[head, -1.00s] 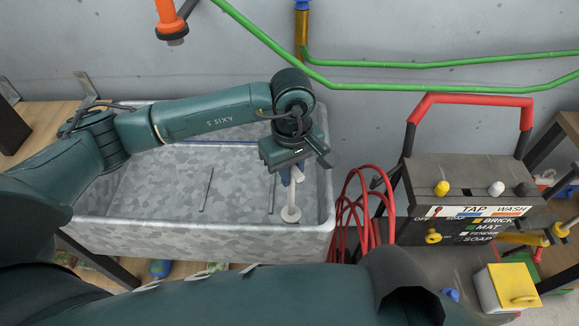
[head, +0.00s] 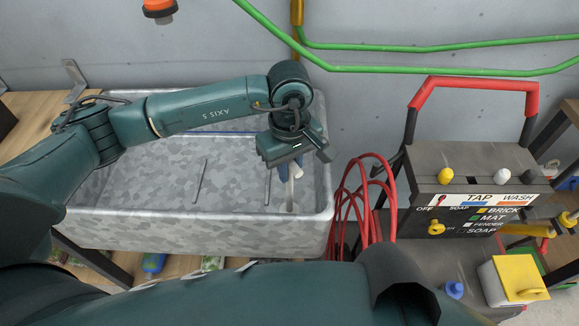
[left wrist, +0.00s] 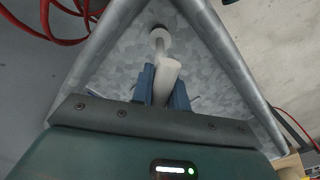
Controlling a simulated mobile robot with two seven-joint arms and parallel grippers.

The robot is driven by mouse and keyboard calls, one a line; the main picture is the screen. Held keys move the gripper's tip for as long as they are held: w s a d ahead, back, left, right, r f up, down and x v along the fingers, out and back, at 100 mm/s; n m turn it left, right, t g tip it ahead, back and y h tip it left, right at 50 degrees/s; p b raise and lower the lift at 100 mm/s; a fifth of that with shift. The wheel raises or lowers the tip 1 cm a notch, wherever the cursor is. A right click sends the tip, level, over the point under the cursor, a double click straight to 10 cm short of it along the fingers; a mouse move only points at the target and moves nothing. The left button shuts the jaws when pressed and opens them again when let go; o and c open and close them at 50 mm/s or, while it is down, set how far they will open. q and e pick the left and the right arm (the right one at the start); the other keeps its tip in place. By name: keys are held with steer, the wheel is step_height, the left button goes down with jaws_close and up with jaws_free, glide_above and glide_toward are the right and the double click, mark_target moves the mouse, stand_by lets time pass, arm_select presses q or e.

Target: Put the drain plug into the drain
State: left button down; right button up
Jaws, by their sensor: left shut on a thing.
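My left gripper (head: 288,170) is shut on the white drain plug (head: 291,192), over the right end of the grey basin (head: 130,165). In the left wrist view its blue fingers (left wrist: 164,88) hold the plug's pale handle (left wrist: 166,75) between them. My right gripper is out of view.
A coiled red hose (head: 362,205) hangs just right of the basin. A dark control box (head: 470,185) with a red handle stands further right, with a yellow-lidded box (head: 515,280) below it.

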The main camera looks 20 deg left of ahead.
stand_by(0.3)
arm_select(q)
steer(key=shift+a+r, duration=0.1)
steer(key=shift+a, duration=0.1)
steer(key=s+a+r+m, duration=0.35)
steer(key=a+m, duration=0.25)
steer(key=m, duration=0.2)
steer(key=w+d+f+n, duration=0.1)
steer(key=d+n, duration=0.1)
steer(key=w+d+f+n, duration=0.1)
steer(key=d+f+n, duration=0.1)
steer(key=n, duration=0.1)
steer(key=w+d+f+n, duration=0.1)
steer(key=d+n, duration=0.1)
steer(key=n, duration=0.1)
steer(key=shift+w+d+f, duration=0.2)
steer(key=shift+w, duration=0.1)
